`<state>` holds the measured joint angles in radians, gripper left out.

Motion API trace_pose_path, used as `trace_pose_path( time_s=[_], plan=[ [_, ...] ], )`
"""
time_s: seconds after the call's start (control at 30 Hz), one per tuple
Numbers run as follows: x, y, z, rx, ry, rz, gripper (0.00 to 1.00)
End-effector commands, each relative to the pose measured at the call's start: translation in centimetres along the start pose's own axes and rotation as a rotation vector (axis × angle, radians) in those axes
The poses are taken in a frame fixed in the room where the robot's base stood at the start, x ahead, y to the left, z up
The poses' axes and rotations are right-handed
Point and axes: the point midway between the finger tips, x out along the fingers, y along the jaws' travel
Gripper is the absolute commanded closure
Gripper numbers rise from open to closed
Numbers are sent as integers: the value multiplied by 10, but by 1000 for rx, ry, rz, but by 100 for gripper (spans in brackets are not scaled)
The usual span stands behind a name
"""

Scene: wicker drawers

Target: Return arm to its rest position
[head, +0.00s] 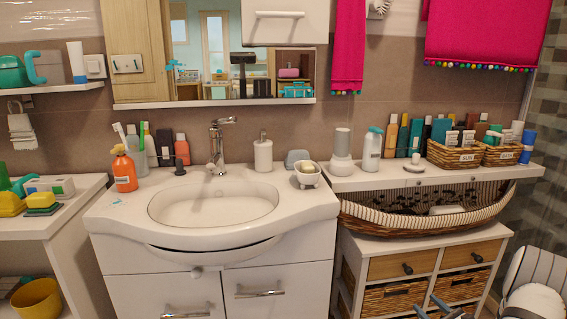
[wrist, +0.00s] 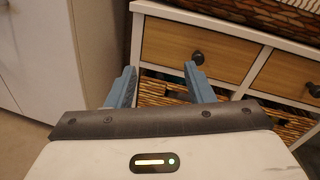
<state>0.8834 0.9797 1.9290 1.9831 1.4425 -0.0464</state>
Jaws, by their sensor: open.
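My gripper (wrist: 158,88) is open and empty in the wrist view, its two blue-grey fingers spread apart. It points at the drawer unit, in front of a wooden drawer (wrist: 195,48) with a dark round knob and a wicker drawer (wrist: 165,93) below it. In the head view my gripper (head: 437,302) shows at the bottom edge, in front of the wicker drawers (head: 392,298). Part of the wicker drawer front is hidden behind the fingers. I see nothing between the fingers.
A white washbasin cabinet (head: 222,290) stands left of the drawer unit. A shelf (head: 440,176) with bottles and baskets lies above the drawers, over a large woven basket (head: 420,226). A striped white object (head: 535,285) stands at the lower right. Floor shows at the lower left of the wrist view.

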Motion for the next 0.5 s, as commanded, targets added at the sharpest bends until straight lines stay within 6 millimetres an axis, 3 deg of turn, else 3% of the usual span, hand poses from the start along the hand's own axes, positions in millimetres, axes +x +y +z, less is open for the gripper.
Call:
trace_pose_path(
  time_s=[0.03,0.27,0.37,0.5],
  plan=[
    [6,6,18,-17,-3,40,52],
    [28,50,94,-118,-12,266,52],
    [35,82,144,-198,-15,416,52],
    [32,140,225,-363,-14,681,52]
  ],
)
